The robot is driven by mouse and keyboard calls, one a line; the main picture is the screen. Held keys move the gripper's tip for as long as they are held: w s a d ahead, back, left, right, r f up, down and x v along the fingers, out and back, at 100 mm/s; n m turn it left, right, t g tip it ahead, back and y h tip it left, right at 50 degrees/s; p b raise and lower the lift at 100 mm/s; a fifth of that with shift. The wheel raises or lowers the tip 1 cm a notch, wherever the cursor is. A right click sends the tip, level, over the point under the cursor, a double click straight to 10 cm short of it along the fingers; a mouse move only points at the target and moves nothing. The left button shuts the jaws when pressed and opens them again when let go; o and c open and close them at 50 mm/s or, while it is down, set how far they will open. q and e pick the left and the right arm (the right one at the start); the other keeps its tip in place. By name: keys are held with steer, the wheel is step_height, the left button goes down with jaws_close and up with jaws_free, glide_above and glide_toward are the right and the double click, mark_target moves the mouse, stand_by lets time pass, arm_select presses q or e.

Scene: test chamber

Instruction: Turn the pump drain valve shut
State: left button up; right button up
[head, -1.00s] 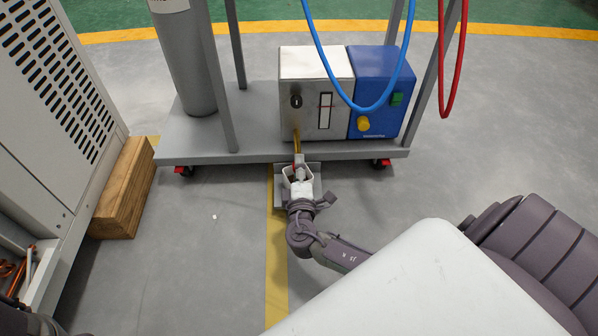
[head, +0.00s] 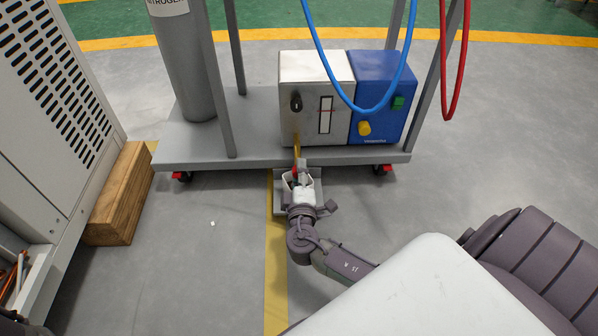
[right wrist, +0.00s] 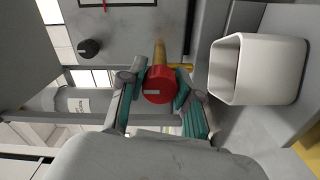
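The drain valve is a red round knob (right wrist: 159,85) with a pale bar mark across its face. It sits at the end of a brass pipe (right wrist: 159,53) below the steel front of the pump (head: 315,85). In the head view the red knob is mostly hidden behind my right gripper (head: 300,168). In the right wrist view my right gripper (right wrist: 160,92) has its teal-padded fingers on either side of the knob. They appear closed against it, with no clear gap. My left gripper does not show in the head view.
A white open cup (right wrist: 257,70) stands close beside the knob. The pump rests on a grey wheeled cart (head: 240,158) with a gas cylinder (head: 185,70). Blue (head: 345,95) and red (head: 452,95) hoses hang nearby. A wooden block (head: 120,195) and grey cabinet (head: 45,120) are at left.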

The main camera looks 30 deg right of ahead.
steer(key=o, duration=0.4)
